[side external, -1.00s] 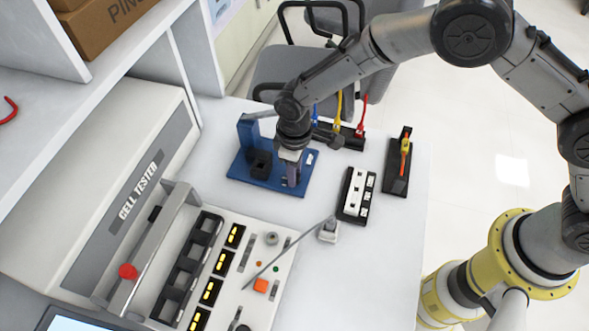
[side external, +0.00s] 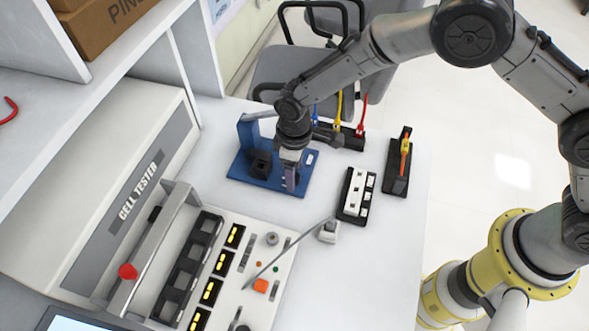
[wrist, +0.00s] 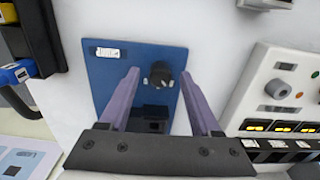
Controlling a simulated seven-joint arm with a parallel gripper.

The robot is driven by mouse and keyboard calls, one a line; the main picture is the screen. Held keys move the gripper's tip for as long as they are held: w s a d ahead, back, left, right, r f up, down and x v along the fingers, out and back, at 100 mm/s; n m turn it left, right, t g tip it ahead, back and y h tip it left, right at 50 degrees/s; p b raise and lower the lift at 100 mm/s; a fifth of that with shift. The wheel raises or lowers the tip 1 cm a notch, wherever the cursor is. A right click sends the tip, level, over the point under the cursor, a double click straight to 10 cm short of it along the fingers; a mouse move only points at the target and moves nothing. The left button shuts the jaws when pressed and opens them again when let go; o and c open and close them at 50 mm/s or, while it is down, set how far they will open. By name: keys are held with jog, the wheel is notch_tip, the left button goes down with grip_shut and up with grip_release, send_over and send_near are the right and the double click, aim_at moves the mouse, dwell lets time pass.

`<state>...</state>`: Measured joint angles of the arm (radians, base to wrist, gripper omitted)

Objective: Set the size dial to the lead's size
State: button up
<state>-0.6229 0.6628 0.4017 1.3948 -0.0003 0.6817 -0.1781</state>
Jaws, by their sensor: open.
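The blue crimping fixture (side external: 240,172) stands on the table in the side view, and its plate (wrist: 106,75) fills the middle of the wrist view. A black round dial knob (wrist: 160,72) sits on the plate; my gripper hides it in the side view. A white label (wrist: 107,53) is at the plate's far left corner. My gripper (wrist: 160,76) points down over the plate, open, with one purple finger on each side of the knob. I cannot tell whether the fingers touch it. In the side view my gripper (side external: 291,186) is over the plate's right part.
A black block (side external: 260,163) stands on the plate. Behind is a rack (side external: 340,137) with blue, yellow and red leads. A black holder (side external: 397,180) with a yellow-orange item and a black tray (side external: 344,212) with white pieces are right. The cell tester (side external: 135,190) is left.

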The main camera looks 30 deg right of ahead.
notch_tip(320, 180, up, 14)
dwell(0.6)
jog(key=shift+f, duration=0.1)
